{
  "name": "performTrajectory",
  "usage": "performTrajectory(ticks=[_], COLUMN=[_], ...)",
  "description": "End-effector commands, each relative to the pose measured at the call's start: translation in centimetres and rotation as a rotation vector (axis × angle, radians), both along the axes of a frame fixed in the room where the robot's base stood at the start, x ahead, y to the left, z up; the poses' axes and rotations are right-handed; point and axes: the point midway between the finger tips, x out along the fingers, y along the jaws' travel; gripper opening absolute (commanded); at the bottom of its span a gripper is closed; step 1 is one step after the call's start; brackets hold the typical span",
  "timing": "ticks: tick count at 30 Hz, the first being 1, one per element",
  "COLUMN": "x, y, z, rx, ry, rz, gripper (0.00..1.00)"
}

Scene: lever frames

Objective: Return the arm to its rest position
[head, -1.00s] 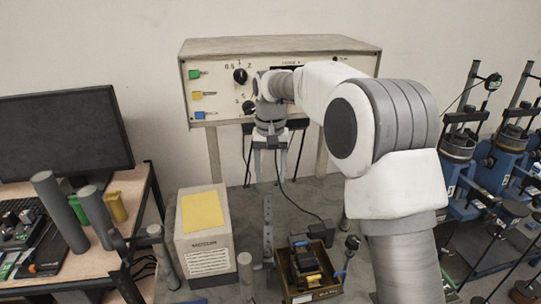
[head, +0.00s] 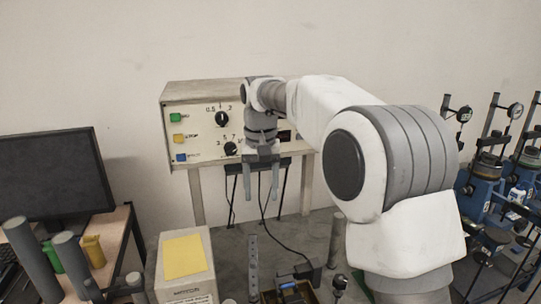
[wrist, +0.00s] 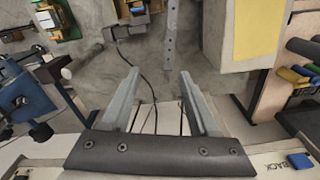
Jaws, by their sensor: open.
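My gripper (head: 261,190) hangs fingers-down in front of the control panel (head: 182,109) in the head view. Its two fingers are apart with nothing between them. In the wrist view the gripper (wrist: 157,78) also shows open and empty, above the grey bench top. My white and grey arm reaches in from the right and covers the right part of the panel. The panel carries green, yellow and blue buttons and two black knobs; the upper knob (head: 222,118) and lower knob (head: 231,149) are visible.
A motor box (head: 203,243) with a yellow top stands at front left. A monitor (head: 55,180) is at left, and blue test machines (head: 484,190) are at right. Bare wall lies above the panel.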

Motion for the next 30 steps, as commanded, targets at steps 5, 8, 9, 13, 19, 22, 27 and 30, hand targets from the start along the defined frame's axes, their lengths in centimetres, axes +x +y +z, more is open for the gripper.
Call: performTrajectory(ticks=[5, 8, 9, 13, 19, 22, 27, 30], x=[-3.7, -6.0, -7.0, -10.3, -15.7, -18.6, -23.2, -25.5], y=[-3.9, -6.0, -6.8, -9.3, -12.8, -14.3, -16.4, -17.3], z=[3.3, 4.5, 4.9, 5.8, 5.8, 5.3, 3.6, 2.3], rx=[0.005, 0.008, 0.009, 0.009, 0.011, 0.012, 0.014, 0.013], ry=[-0.073, -0.112, -0.127, -0.178, -0.255, -0.294, -0.359, -0.394], rz=[-0.004, -0.007, -0.008, -0.015, -0.029, -0.036, -0.050, -0.056], gripper=[0.61, 0.61, 0.61, 0.61, 0.61, 0.61, 0.61, 0.61])
